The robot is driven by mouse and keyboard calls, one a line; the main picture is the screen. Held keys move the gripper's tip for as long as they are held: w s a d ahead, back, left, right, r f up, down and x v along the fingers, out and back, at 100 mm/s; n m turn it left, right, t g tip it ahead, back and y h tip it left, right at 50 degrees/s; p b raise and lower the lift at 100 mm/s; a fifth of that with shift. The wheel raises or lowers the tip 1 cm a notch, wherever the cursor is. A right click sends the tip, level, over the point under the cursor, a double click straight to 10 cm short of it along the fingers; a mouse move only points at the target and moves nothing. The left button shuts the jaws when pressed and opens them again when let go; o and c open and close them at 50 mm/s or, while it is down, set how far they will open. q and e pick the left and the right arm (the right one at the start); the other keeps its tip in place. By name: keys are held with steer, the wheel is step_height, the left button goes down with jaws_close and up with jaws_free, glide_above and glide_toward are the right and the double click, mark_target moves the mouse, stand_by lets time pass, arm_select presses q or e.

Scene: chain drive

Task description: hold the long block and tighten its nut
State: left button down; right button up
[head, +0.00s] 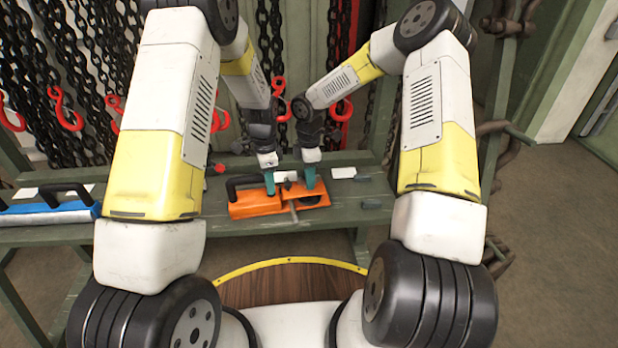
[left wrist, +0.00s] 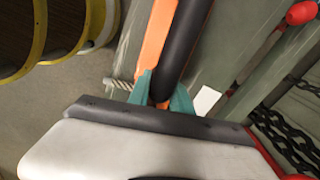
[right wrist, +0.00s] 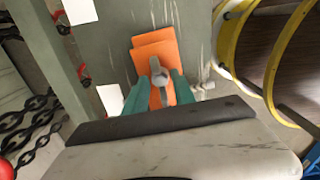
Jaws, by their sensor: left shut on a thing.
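The long orange block (head: 250,208) lies on the green bench, with a black handle (head: 240,183) at its left end. My left gripper (head: 270,188) is shut on the black handle, which shows between its teal fingers in the left wrist view (left wrist: 175,50). A grey nut or knob (right wrist: 158,74) stands on the orange block in the right wrist view. My right gripper (right wrist: 160,92) has its teal fingers apart, one on each side of the grey part. I cannot tell whether they touch it. A pale rod (head: 293,212) sticks out of the block's front.
A blue block (head: 50,213) with a black handle lies on the bench (head: 225,234) at the left. A small dark piece (head: 371,203) lies right of the orange block. Black chains and red hooks (head: 63,110) hang behind. White cards lie on the bench.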

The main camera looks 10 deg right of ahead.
steer(key=shift+r, duration=0.1)
step_height(320, 180, up, 12)
stand_by(0.5)
arm_select(q)
steer(key=c, duration=1.1)
jaws_free()
